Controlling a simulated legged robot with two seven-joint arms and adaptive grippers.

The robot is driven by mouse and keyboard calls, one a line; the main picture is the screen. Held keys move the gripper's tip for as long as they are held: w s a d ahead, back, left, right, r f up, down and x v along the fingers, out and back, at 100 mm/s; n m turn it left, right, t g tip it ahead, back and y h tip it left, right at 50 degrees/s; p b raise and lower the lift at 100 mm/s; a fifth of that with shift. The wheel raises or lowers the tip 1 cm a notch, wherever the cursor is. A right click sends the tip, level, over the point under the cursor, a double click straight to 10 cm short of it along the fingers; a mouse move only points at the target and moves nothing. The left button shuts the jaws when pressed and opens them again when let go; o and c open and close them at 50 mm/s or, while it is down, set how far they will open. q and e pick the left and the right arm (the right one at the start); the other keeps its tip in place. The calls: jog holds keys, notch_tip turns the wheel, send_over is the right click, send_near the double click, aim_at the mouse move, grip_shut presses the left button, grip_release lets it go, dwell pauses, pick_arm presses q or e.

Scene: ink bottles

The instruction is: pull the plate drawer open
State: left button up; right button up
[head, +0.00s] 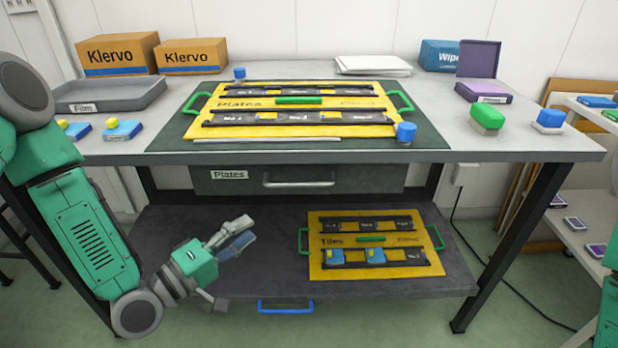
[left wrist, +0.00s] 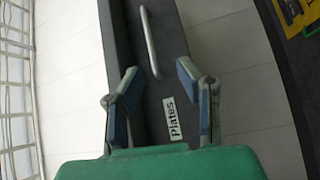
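The plate drawer (head: 375,180) is a dark grey front under the tabletop. It looks shut. It has a white "Plates" label (head: 229,175) and a silver bar handle (head: 299,183). My left gripper (head: 245,236) is open and empty, below and left of the handle, in front of the lower shelf. In the left wrist view the open fingers (left wrist: 158,76) point toward the drawer front (left wrist: 118,30). The handle (left wrist: 150,42) lies ahead, apart from the fingers, and the label (left wrist: 174,118) shows between them. My right gripper is out of view.
A yellow plates board (head: 300,132) lies on a dark green mat (head: 170,140) on the tabletop. A yellow tiles board (head: 330,288) rests on the lower shelf (head: 420,290), right of my left gripper. A blue handle (head: 286,308) shows below the shelf's front edge.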

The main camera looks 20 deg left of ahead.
aim_at(296, 185)
pick_arm(q)
jog(key=shift+t, duration=0.3)
jog(key=b+x, duration=0.1)
jog(key=x, duration=0.3)
jog(key=r+b+x, duration=0.1)
jog(key=x, duration=0.4)
jog(key=b+x, duration=0.1)
jog(key=x, duration=0.4)
jog(key=shift+w+a+r, duration=0.1)
jog(key=shift+w+r, duration=0.1)
jog(key=shift+r, duration=0.05)
grip_shut()
